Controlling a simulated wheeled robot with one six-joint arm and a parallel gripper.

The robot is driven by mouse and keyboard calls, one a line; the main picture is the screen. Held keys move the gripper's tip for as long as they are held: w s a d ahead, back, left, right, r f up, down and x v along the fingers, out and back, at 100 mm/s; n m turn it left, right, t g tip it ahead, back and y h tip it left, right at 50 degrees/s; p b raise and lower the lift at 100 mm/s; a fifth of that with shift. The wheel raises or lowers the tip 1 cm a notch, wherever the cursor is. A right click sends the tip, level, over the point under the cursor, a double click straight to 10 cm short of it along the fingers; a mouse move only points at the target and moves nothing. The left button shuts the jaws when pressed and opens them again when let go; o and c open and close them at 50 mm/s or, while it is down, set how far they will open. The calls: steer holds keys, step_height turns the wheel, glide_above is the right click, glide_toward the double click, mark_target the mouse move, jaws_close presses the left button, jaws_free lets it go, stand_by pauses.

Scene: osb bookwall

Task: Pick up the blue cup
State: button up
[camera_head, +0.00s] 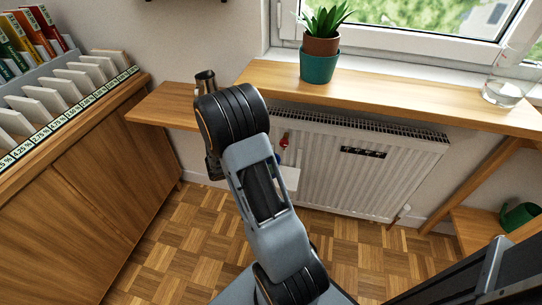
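I cannot make out a whole blue cup. A small blue patch (278,157) shows just right of my arm, in front of the radiator and above a white flat surface (290,178). My arm covers most of it, so I cannot tell whether it is the cup. My arm rises from the bottom middle and bends at a black joint near the wooden shelf. My gripper's fingers do not show; the arm's far end is hidden behind its own links.
A wooden shelf (160,106) sits left of my arm. The windowsill (400,93) holds a plant in a teal pot (319,66) and a glass vessel (504,92). A radiator (350,170) is below. A wooden cabinet (85,190) stands left; a green watering can (519,216) is right.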

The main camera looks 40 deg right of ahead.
steer(key=shift+s+a+r+p, duration=0.15)
steer(key=shift+a+r, duration=0.1)
steer(key=shift+a, duration=0.3)
steer(key=shift+s+a+r+p, duration=0.15)
steer(key=shift+a+r, duration=0.1)
steer(key=shift+a, duration=0.25)
steer(key=shift+s+a+r+p, duration=0.15)
steer(key=shift+a+r, duration=0.1)
steer(key=shift+a, duration=0.3)
steer(key=shift+a, duration=0.15)
steer(key=shift+w, duration=0.1)
